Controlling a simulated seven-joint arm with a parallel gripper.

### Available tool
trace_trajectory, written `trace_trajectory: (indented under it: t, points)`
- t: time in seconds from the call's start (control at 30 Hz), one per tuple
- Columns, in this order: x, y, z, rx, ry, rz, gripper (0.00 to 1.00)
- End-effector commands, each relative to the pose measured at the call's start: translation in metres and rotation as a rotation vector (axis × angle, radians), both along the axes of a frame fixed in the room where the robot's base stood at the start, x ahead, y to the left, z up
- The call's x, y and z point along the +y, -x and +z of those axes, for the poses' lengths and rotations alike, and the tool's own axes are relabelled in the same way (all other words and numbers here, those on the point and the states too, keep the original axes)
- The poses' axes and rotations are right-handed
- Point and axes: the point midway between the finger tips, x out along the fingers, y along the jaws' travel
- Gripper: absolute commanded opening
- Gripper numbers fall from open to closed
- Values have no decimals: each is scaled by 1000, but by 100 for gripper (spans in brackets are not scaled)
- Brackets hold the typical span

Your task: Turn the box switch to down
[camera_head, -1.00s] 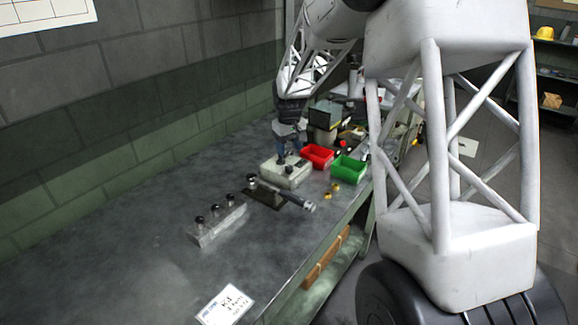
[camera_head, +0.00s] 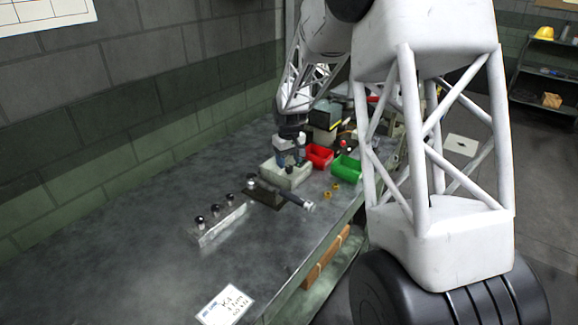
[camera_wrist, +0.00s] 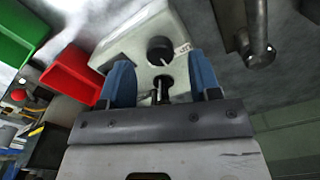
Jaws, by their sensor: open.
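The switch box (camera_head: 272,170) is a pale box on the bench, below my gripper. In the wrist view the box (camera_wrist: 115,57) has a round black knob (camera_wrist: 159,49) with a small label beside it. A dark toggle lever (camera_wrist: 160,88) stands out of a round hole nearer my gripper. My gripper (camera_wrist: 162,85) is open, with its blue fingers on either side of the lever and apart from it. In the head view my gripper (camera_head: 291,160) is just over the box. Whether the fingers touch the box is unclear.
A red bin (camera_head: 319,155) and a green bin (camera_head: 346,168) stand right of the box. A dark-based metal bar fixture (camera_head: 285,194) and a block with black knobs (camera_head: 220,219) lie in front.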

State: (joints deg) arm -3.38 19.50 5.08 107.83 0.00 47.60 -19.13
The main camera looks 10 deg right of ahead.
Motion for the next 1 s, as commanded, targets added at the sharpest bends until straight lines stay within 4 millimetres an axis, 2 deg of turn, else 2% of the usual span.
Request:
trace_trajectory:
  t: [0.1, 0.3, 0.63, 0.93, 1.0]
  points:
    - [0, 0, -13, 0, 0, 0, 57]
    - [0, 0, -24, 0, 0, 0, 57]
    - [0, 0, -26, -1, 0, 0, 57]
    - [0, 0, -26, -1, 0, 0, 11]
    - [0, 0, -26, -1, 0, 0, 8]
